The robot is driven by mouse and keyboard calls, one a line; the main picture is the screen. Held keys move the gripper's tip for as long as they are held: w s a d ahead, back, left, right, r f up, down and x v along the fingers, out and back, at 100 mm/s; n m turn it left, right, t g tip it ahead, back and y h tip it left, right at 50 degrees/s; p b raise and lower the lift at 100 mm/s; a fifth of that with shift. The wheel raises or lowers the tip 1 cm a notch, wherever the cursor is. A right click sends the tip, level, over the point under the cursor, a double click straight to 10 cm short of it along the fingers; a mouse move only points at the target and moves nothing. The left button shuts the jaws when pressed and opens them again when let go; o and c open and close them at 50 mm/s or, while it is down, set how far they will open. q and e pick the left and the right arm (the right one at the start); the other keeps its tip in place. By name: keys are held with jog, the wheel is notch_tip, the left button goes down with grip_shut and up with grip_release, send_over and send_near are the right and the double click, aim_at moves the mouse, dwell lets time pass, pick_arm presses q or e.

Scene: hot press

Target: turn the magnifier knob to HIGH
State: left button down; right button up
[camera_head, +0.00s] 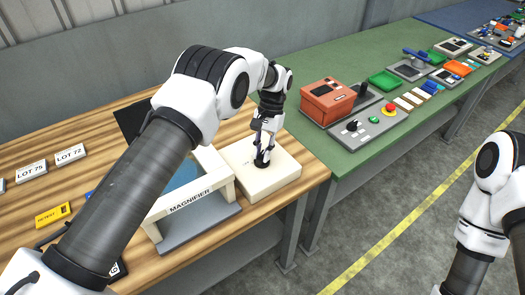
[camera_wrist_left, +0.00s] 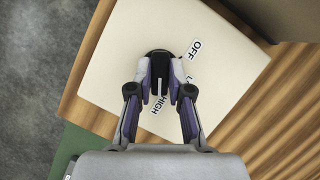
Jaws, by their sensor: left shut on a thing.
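The magnifier knob (camera_wrist_left: 156,62) is a round black knob on a cream control box, with my left gripper (camera_wrist_left: 158,88) over it. The fingers are shut on the knob from both sides. Labels OFF and HIGH show on the box; another label is partly covered by a finger. In the head view my left gripper (camera_head: 263,150) points down onto the knob on the cream box (camera_head: 283,176), beside the white MAGNIFIER frame (camera_head: 190,197). My right arm is at the right edge; its gripper is out of view.
LOT 75 (camera_head: 31,171) and LOT 72 (camera_head: 69,155) tags and a yellow RETEST block (camera_head: 52,215) lie on the wooden table. A green bench (camera_head: 345,165) adjoins on the right, with an orange press (camera_head: 335,101) and a grey control panel (camera_head: 368,128).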

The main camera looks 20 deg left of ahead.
pick_arm(q)
jog(key=shift+f, duration=0.1)
jog(key=c, duration=1.1)
grip_release()
jog(key=shift+v, duration=6.05)
jog(key=shift+d, duration=0.1)
jog(key=shift+f, duration=0.15)
